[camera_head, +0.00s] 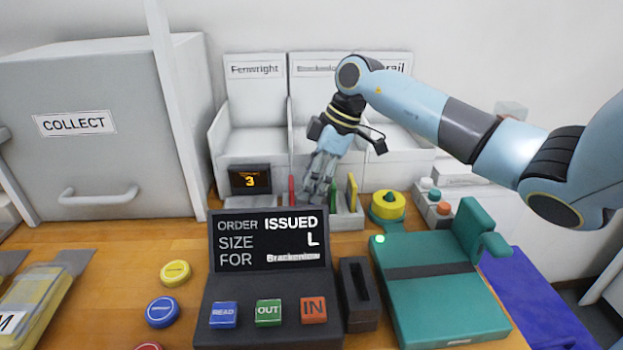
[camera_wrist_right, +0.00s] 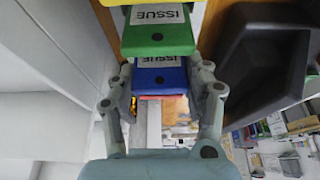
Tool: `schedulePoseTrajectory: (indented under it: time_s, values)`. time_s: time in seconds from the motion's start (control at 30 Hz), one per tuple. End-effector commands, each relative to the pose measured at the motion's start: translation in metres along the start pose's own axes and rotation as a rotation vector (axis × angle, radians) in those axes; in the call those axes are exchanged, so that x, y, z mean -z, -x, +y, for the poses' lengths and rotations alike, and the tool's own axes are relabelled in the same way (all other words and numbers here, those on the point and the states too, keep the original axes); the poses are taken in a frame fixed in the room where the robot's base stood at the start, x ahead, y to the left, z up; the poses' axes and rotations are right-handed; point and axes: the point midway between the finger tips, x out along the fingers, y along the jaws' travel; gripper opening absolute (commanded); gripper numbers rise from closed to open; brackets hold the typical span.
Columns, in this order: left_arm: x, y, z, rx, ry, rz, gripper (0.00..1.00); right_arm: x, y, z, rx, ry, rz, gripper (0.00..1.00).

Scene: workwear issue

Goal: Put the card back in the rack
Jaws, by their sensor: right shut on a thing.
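My right gripper (camera_head: 318,192) is at the card rack (camera_head: 347,220) behind the order console. In the wrist view the gripper (camera_wrist_right: 160,92) is shut on a blue card (camera_wrist_right: 158,78) labelled ISSUE, with a finger on each side. The blue card is hidden by the fingers in the head view, and I cannot tell how deep it sits in the rack. A green card (camera_wrist_right: 158,38) is beside it. In the head view a red card (camera_head: 291,190), the green card (camera_head: 333,192) and a yellow card (camera_head: 352,190) stand in the rack. My left gripper is not in view.
The console (camera_head: 268,295) has READ, OUT and IN buttons; its screen reads ISSUED, L. A teal device (camera_head: 440,305) with a green light stands right of a dark slotted block (camera_head: 358,295). A yellow round device (camera_head: 387,207) is close right of the rack. White bins (camera_head: 255,105) stand behind.

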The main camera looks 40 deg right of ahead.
Motion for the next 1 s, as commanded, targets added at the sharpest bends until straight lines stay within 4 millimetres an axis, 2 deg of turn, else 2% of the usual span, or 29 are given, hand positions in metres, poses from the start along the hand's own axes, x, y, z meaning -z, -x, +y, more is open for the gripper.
schedulePoseTrajectory:
  time_s: [0.4, 0.83, 0.87, 1.0]
  values:
    - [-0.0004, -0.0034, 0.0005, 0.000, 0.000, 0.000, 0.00, -0.0030, -0.0076, 0.0000, 0.000, 0.000, 0.000, 0.28]
    - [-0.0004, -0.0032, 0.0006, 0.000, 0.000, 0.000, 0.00, -0.0030, -0.0074, 0.0000, 0.000, 0.000, 0.000, 0.28]
    - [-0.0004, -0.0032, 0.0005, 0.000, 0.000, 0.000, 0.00, -0.0030, -0.0074, 0.0000, 0.000, 0.000, 0.000, 0.52]
    - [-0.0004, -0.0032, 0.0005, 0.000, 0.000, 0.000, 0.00, -0.0030, -0.0073, 0.0000, 0.000, 0.000, 0.000, 0.71]
